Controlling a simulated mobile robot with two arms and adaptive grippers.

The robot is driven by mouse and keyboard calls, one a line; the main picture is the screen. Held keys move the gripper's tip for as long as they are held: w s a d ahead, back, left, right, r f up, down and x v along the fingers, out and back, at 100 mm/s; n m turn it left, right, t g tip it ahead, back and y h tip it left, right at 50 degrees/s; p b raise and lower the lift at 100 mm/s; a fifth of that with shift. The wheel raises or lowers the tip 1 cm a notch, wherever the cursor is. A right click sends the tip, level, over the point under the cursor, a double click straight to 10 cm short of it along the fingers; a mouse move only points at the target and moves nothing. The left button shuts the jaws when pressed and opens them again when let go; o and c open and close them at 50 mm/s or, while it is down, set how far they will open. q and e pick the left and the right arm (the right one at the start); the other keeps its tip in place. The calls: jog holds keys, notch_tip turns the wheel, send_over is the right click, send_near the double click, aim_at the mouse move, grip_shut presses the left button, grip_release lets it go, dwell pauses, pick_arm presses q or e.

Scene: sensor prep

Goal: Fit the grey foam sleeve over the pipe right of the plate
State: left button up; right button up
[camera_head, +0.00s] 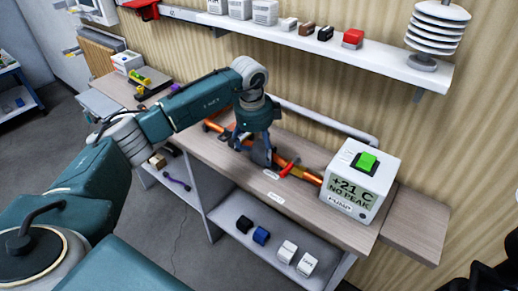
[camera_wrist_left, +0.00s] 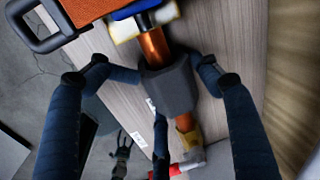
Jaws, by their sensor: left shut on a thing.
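The copper-orange pipe (camera_head: 313,177) runs along the wooden bench and also shows in the left wrist view (camera_wrist_left: 155,45). The grey foam sleeve (camera_wrist_left: 168,88) sits at the pipe, which shows above and below it. I cannot tell whether it wraps fully around. My left gripper (camera_head: 262,158) is at the pipe, with fingers on both sides of the sleeve in the wrist view (camera_wrist_left: 165,78), shut on it. A blue piece with a pale yellow-white block (camera_wrist_left: 140,18), perhaps the plate, lies across the pipe above the sleeve.
A red-handled valve (camera_head: 288,169) is close right of the gripper. The white pump box (camera_head: 352,197) with a green button stands at the bench's right. A lower shelf (camera_head: 230,215) holds several small blocks. A wall shelf (camera_head: 385,65) runs above. The bench front (camera_head: 225,165) is clear.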

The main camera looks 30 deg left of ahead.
pick_arm(q)
jog(key=o, duration=1.5)
jog(key=shift+o, duration=1.1)
jog(key=shift+r, duration=0.1)
jog(key=shift+r+p, duration=2.6)
jog(key=shift+r, duration=0.9)
jog(key=shift+f, duration=0.1)
